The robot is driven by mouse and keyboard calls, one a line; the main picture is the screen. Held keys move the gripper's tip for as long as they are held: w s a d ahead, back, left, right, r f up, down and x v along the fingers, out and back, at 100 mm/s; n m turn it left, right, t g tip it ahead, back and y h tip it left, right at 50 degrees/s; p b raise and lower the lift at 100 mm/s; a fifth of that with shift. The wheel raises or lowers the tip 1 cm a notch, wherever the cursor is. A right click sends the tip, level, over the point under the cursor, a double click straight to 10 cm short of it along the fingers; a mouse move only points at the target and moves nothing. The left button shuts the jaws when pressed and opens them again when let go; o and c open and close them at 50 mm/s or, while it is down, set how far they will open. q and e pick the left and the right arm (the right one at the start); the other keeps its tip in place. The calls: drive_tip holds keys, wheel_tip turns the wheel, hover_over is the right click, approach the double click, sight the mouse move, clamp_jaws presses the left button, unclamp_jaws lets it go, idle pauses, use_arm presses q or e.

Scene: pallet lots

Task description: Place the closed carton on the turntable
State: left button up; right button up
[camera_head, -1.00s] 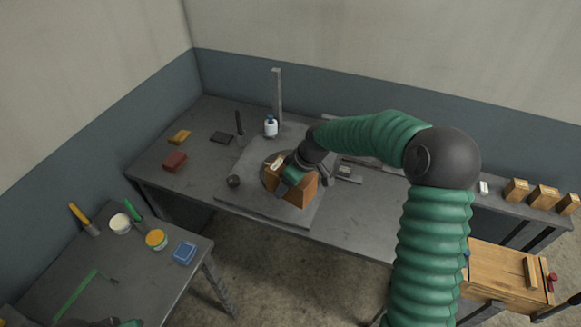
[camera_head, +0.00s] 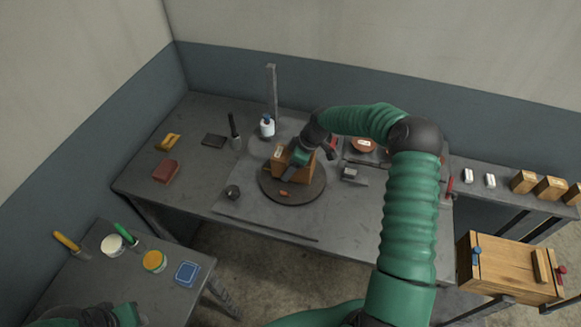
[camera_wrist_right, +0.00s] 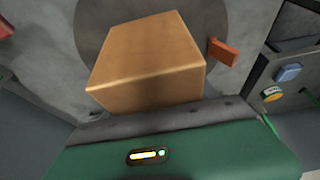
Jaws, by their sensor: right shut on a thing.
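The closed carton (camera_head: 291,163) is a brown box with a small pale label, over the far part of the round dark turntable (camera_head: 303,194). My right gripper (camera_head: 303,157) is shut on the carton, from above in the head view. In the right wrist view the carton (camera_wrist_right: 150,65) fills the middle, with the grey turntable disc (camera_wrist_right: 92,30) behind it. I cannot tell whether the carton touches the disc. A small orange block (camera_head: 283,193) lies on the near part of the turntable. Part of my left arm shows at the lower left; its fingertips are out of view.
A red block (camera_head: 166,171) lies farther left. A wooden chest (camera_head: 508,268) is at the right.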

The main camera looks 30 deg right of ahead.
drive_tip(key=shift+w+f, duration=0.2)
drive_tip(key=shift+f, duration=0.35)
drive_tip(key=shift+w+f, duration=0.15)
drive_tip(key=shift+f, duration=0.35)
drive_tip(key=shift+w+f, duration=0.15)
drive_tip(key=shift+f, duration=0.05)
clamp_jaws()
drive_tip(key=shift+s+d+r, duration=0.1)
drive_tip(key=shift+s+r, duration=0.05)
drive_tip(key=shift+s, duration=0.1)
drive_tip(key=o, duration=1.6)
unclamp_jaws()
drive_tip(key=shift+s, duration=0.1)
use_arm(q)
drive_tip(key=shift+w, duration=0.4)
use_arm(e)
drive_tip(key=shift+o, duration=1)
